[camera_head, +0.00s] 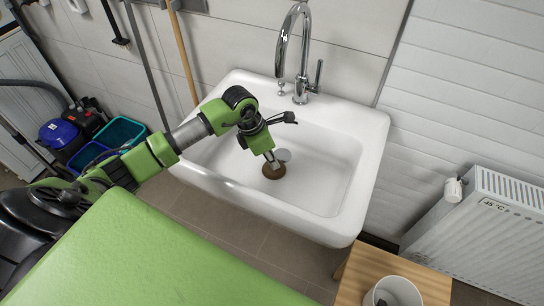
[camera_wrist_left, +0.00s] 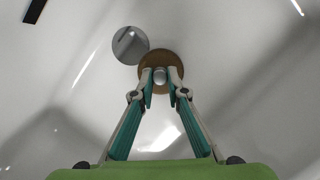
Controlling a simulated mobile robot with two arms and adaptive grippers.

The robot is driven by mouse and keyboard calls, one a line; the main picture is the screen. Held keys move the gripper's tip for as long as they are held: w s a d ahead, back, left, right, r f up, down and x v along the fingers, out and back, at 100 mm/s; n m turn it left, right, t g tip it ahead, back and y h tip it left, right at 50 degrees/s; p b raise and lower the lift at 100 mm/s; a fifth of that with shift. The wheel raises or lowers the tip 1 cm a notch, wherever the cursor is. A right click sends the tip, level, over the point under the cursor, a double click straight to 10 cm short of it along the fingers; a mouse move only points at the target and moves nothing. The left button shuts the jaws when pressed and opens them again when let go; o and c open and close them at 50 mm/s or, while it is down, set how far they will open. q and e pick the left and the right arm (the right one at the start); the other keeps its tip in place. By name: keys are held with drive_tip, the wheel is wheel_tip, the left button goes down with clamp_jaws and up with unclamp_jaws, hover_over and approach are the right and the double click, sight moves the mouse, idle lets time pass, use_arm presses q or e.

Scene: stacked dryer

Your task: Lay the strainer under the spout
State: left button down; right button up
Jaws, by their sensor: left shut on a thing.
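The strainer, a round brown disc (camera_head: 273,172) with a small silver knob, is over the floor of the white sink (camera_head: 352,190), inside the basin. It also shows in the left wrist view (camera_wrist_left: 174,58). My left gripper (camera_head: 272,160) points down into the sink and is shut on the strainer's knob, between its fingertips (camera_wrist_left: 160,76). I cannot tell whether the strainer touches the sink floor. The chrome tap (camera_head: 287,35) stands at the sink's back rim; its spout (camera_head: 281,88) curves down at the back. My right gripper is not in view.
A round grey disc (camera_head: 283,155), apparently the drain, is just behind the strainer. A wooden stool (camera_head: 354,279) with a white bucket (camera_head: 398,291) stands front right. A radiator (camera_head: 480,225) is at the right. Blue and teal bins (camera_head: 119,132) stand left. The right half of the basin is clear.

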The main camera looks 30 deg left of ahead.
use_arm(q)
drive_tip(key=shift+f, duration=0.1)
drive_tip(key=c, duration=2.2)
unclamp_jaws()
drive_tip(key=shift+o, duration=1.1)
drive_tip(key=b+v, duration=0.1)
drive_tip(key=v, duration=1.1)
drive_tip(key=shift+r, duration=0.2)
drive_tip(key=shift+w+d, duration=0.1)
